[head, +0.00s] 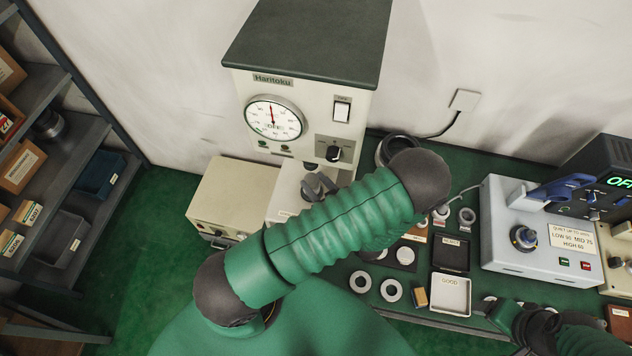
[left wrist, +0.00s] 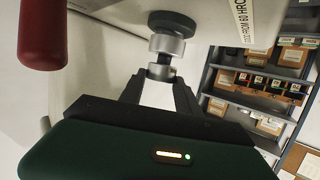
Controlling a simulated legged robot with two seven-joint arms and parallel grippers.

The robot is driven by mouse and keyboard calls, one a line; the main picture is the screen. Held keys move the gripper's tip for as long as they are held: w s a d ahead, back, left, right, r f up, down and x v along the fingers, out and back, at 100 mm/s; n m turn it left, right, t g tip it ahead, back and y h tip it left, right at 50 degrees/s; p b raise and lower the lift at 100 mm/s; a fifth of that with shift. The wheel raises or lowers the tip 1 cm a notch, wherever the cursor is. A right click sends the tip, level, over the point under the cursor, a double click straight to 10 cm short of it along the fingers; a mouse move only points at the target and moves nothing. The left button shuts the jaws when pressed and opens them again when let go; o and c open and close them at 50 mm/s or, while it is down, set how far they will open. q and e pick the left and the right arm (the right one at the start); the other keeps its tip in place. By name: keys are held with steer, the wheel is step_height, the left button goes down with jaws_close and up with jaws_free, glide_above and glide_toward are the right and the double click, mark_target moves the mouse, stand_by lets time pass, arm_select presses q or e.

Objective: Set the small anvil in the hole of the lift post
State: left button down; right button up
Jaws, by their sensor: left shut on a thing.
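My left gripper (head: 318,186) is at the front of the cream hardness tester (head: 292,165), partly hidden by my forearm. In the left wrist view its fingertips (left wrist: 160,74) are shut on a small metal piece, which I take for the small anvil (left wrist: 161,70); the fingers hide part of it. Just above it is a silver cylinder (left wrist: 167,45) under a black round part (left wrist: 172,22). I cannot tell whether the piece touches the cylinder. The lift post and its hole are not clearly seen. My right gripper (head: 508,318) is at the lower right; its jaws are unclear.
A red handle (left wrist: 43,35) hangs close at the left in the left wrist view. On the green bench are loose rings (head: 391,291), a white GOOD tray (head: 450,294) and a dark tray (head: 450,254). A grey device (head: 515,237) stands right; shelves (head: 60,190) stand left.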

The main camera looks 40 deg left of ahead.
arm_select(q)
steer(key=shift+f+b, duration=0.45)
steer(key=shift+f, duration=0.1)
steer(key=c, duration=0.8)
jaws_free()
